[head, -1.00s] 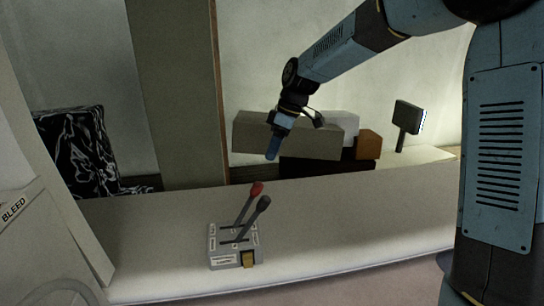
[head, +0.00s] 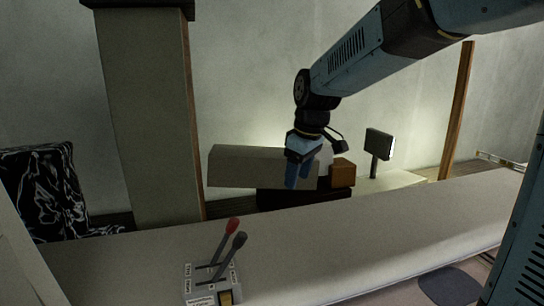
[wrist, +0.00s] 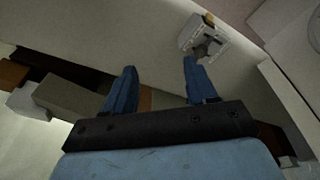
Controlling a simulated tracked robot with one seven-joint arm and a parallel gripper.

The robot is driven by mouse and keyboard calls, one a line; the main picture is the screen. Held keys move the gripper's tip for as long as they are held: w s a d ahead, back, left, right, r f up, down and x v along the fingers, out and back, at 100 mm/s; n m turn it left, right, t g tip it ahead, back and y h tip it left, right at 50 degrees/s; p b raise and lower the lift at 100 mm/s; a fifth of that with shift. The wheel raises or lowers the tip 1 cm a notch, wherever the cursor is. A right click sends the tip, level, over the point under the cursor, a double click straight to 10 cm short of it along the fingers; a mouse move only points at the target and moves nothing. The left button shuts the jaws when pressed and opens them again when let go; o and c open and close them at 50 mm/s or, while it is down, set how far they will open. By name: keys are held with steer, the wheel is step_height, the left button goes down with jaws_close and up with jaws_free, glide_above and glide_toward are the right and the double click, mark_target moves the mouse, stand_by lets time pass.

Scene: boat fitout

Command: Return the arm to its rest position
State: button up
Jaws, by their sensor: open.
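My gripper (head: 297,176) hangs from my blue arm above the pale counter (head: 380,222), fingers pointing down. In the wrist view my gripper (wrist: 158,85) has its two blue fingers spread apart with nothing between them. The grey lever box (head: 212,284) with a red-knobbed and a black-knobbed lever stands on the counter at the lower left of the head view. It also shows at the top right of the wrist view (wrist: 204,38), clear of the fingers.
Behind my gripper are a long grey-brown box (head: 250,166), an orange-brown box (head: 342,173) and a dark lamp-like panel on a post (head: 379,145). A wide column (head: 150,120) and a black-and-white patterned seat (head: 38,190) stand at the left. The counter right of the levers is clear.

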steer(key=s+d+r+m+t+h, duration=0.1)
steer(key=s+d+m+t, duration=0.2)
steer(key=s+d+m, duration=0.7)
steer(key=s+d, duration=0.7)
steer(key=s, duration=0.2)
steer(key=shift+s+r+m+t+h, duration=0.3)
steer(key=shift+r+m+t, duration=0.1)
